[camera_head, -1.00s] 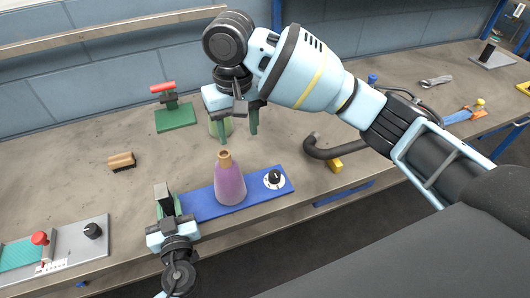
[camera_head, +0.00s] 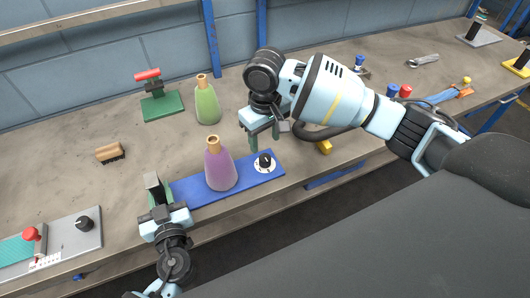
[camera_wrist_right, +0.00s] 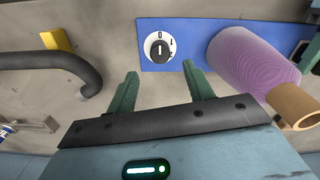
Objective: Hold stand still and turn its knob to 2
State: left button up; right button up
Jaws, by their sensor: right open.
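The stand is a blue base (camera_head: 200,189) carrying a purple cone (camera_head: 220,168) and, at its right end, a black knob (camera_head: 265,160) on a white dial. In the right wrist view the knob (camera_wrist_right: 159,47) has a white line that appears upright, toward the 0; marks 1 and 2 are on the dial's right. My right gripper (camera_head: 264,140) is open and empty just behind and above the knob; its two green fingers (camera_wrist_right: 160,70) point toward the dial. My left gripper (camera_head: 160,196) is at the stand's left end, around or beside a grey upright piece; its grip is partly hidden.
A green cone (camera_head: 207,104) stands behind the stand.

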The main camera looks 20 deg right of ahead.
aim_at(265, 157)
notch_tip(265, 157, down, 6)
jog(key=shift+f, duration=0.25)
jog(key=shift+c, duration=0.4)
jog(key=c, duration=0.9)
